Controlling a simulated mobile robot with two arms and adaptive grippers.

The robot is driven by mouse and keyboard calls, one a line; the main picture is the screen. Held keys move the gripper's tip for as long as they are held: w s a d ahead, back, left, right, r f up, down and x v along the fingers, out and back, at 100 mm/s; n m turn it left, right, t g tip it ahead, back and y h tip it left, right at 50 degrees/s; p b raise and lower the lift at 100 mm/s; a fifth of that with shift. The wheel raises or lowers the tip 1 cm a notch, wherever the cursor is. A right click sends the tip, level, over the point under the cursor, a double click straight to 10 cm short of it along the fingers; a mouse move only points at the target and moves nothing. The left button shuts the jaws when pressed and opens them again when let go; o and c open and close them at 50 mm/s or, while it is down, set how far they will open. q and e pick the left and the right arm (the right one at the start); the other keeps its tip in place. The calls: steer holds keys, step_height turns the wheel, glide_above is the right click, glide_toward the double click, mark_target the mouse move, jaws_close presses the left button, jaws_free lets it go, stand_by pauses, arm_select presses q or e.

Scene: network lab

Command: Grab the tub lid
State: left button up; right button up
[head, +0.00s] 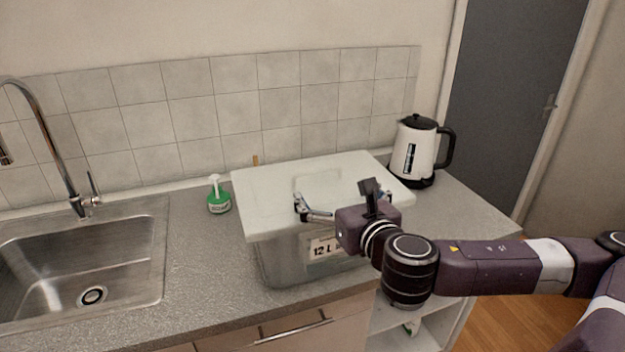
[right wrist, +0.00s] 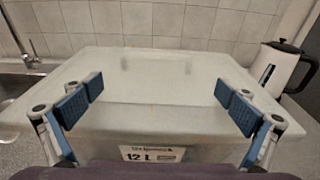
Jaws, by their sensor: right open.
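A white, flat tub lid (head: 270,186) lies on top of a translucent grey tub (head: 285,262) on the counter. The tub's front carries a "12 L" label. In the right wrist view the lid (right wrist: 150,75) spreads out ahead, with the tub's front and label (right wrist: 152,154) below it. My right gripper (head: 343,202) is at the lid's front edge. In the right wrist view it (right wrist: 160,102) is open, its blue finger pads wide apart on either side, with the lid's front edge between them. Whether the pads touch the lid is unclear. My left gripper is out of view.
A white and black kettle (head: 413,152) stands just right of the tub. A green bottle with a white pump (head: 218,197) stands to its left. A steel sink (head: 60,262) with a tap (head: 55,150) is further left. Tiled wall is behind; an open shelf (head: 400,338) is below.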

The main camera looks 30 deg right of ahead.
mark_target(320, 186)
steer(key=shift+w, duration=0.3)
steer(key=shift+w+r, duration=0.1)
steer(key=shift+r, duration=0.05)
steer(key=shift+w, duration=0.35)
steer(key=p+x, duration=0.1)
steer(key=x, duration=0.2)
steer(key=shift+w, duration=0.3)
steer(key=shift+w+d+f, duration=0.1)
steer(key=shift+w+f, duration=0.3)
steer(key=shift+w, duration=0.15)
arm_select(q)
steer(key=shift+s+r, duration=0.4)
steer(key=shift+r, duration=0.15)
arm_select(e)
steer(key=shift+c, duration=0.4)
